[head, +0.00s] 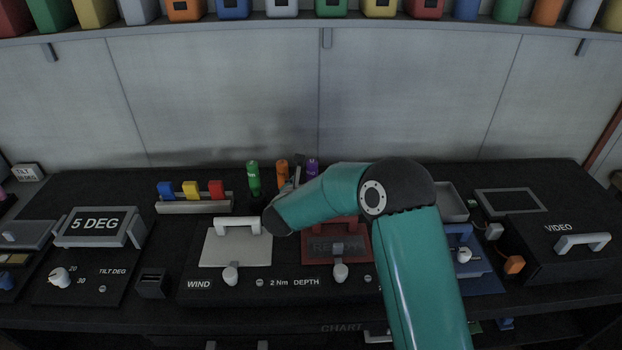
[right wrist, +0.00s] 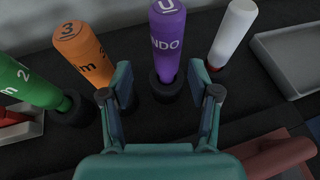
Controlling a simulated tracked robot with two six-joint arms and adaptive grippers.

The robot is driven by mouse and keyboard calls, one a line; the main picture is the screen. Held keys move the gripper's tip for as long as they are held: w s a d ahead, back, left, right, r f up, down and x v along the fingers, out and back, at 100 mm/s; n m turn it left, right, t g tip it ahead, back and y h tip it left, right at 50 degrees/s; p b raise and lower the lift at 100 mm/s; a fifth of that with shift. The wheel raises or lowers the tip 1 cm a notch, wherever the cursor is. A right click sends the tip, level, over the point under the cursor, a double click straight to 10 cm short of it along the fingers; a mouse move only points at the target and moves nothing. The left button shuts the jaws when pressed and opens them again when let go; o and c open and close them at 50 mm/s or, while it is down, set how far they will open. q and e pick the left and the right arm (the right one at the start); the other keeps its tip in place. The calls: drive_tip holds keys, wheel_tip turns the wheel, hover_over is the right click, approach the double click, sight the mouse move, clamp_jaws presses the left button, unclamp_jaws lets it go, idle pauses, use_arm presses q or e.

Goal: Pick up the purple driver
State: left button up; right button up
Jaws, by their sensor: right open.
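The purple driver (right wrist: 168,42) stands upright in a dark round holder at the back of the console, with white lettering on its handle. No contact is visible. In the head view the right gripper (head: 297,172) is mostly hidden by my teal arm. My left gripper is not in view.
An orange driver (right wrist: 82,50) and a green driver (right wrist: 28,84) stand left of the purple one, and a white driver (right wrist: 231,32) stands right. A grey tray (right wrist: 290,55) lies further right. Colored blocks sit in a rack (head: 195,205). A shelf (head: 240,29) of bins runs above.

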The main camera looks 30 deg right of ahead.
drive_tip(key=p+x, duration=0.1)
drive_tip(key=x, duration=0.1)
drive_tip(key=p+x, duration=0.1)
drive_tip(key=x, duration=0.1)
drive_tip(key=shift+s+d+f, duration=0.15)
drive_tip(key=shift+d+f, duration=0.2)
drive_tip(key=shift+d, duration=0.05)
drive_tip(key=shift+w+d+f, duration=0.15)
drive_tip(key=shift+w+d, duration=0.05)
drive_tip(key=shift+w, duration=0.05)
drive_tip(key=shift+c, duration=0.3)
clamp_jaws()
